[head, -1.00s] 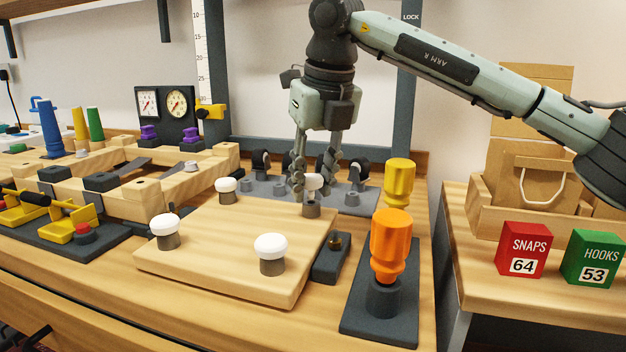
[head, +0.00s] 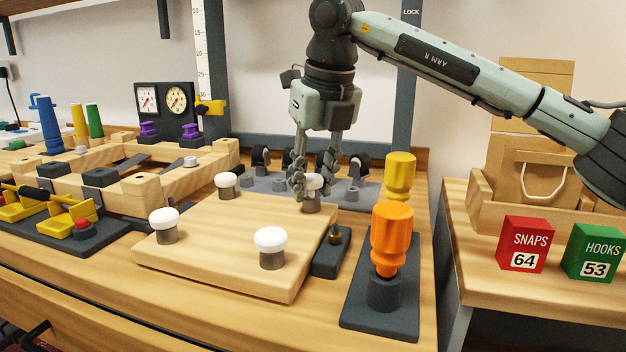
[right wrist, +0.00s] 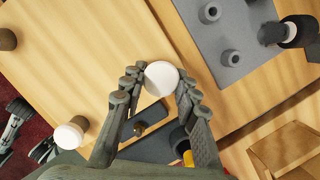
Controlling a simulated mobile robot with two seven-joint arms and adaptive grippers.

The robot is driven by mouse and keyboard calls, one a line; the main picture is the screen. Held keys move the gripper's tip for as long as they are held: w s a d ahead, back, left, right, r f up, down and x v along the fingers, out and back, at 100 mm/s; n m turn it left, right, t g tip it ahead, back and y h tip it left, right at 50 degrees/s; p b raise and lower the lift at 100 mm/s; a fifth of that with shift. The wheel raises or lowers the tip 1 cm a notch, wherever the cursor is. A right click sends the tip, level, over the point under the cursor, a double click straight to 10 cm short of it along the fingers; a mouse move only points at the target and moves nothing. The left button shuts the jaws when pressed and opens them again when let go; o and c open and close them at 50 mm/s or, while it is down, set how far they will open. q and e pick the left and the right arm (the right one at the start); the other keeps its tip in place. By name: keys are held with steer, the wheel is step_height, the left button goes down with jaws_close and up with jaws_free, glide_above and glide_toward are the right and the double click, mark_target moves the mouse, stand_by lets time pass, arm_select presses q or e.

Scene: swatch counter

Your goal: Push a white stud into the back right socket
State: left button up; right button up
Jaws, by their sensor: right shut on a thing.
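My right gripper (head: 312,190) is shut on a white stud (right wrist: 162,77), whose round cap shows between the fingertips in the right wrist view. In the head view this stud is directly over the back right socket (head: 311,206) of the wooden board (head: 225,235); the fingers partly cover it, and I cannot tell how deep it sits. Other white studs top the back left (head: 227,180), front left (head: 164,219) and front right (head: 270,239) sockets. My left gripper is not in the head view.
A dark base with an orange handle (head: 392,232) and a yellow one (head: 400,175) stands right of the board. A small dark block with a brass knob (head: 335,236) lies between. Behind is a grey rack (head: 265,186); wooden rails (head: 150,195) stand at left.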

mark_target(310, 175)
steer(key=shift+f+b, duration=0.55)
steer(key=shift+f, duration=0.25)
stand_by(1.0)
steer(key=o, duration=0.9)
steer(key=o, duration=0.3)
steer(key=shift+r, duration=0.1)
steer(key=shift+r+p, duration=2.15)
steer(key=shift+r, duration=0.85)
